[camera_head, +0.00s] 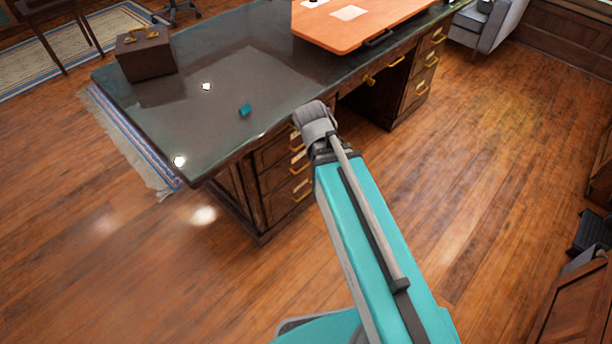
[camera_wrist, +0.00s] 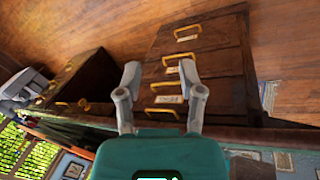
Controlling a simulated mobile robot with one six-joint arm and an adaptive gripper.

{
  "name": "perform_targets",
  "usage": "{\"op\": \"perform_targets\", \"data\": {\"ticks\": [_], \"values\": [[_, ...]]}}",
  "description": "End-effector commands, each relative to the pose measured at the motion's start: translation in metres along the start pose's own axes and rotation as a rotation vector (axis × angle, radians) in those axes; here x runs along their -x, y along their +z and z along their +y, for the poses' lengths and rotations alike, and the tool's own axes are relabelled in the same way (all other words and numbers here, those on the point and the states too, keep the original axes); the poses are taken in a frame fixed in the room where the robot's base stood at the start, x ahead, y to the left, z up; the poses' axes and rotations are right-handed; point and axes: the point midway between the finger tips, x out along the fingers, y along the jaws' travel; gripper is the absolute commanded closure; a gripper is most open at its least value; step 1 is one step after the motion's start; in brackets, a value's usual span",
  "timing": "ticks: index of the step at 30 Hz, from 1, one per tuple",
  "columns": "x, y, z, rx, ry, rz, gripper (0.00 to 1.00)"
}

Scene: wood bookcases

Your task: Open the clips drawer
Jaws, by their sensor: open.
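The dark wood desk's near drawer stack (camera_head: 272,182) has several drawers with brass handles and pale labels, partly hidden by my arm in the head view. The wrist view shows this stack (camera_wrist: 212,80) upside down, with its drawers looking shut. The label writing is too small to read, so I cannot tell which is the clips drawer. My gripper (camera_wrist: 160,74) is open and empty. Its two fingers are spread in front of the stack, overlapping the drawer fronts in the picture. Contact with a handle cannot be made out. The head view does not clearly show the fingers.
Another drawer pedestal (camera_head: 420,72) stands beyond the knee space. A grey armchair (camera_head: 490,25) stands behind.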

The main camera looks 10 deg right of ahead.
Motion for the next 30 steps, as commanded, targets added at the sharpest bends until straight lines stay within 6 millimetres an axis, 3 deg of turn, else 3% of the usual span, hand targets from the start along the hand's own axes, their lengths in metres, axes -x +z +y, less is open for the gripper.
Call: {"op": "perform_targets", "data": {"ticks": [1, 6, 30], "values": [[-0.019, -0.002, -0.005, 0.022, 0.022, 0.008, 0.5], [-0.047, -0.01, -0.01, 0.094, 0.102, 0.035, 0.5], [-0.162, -0.055, -0.044, 0.46, 0.483, 0.14, 0.5]]}}
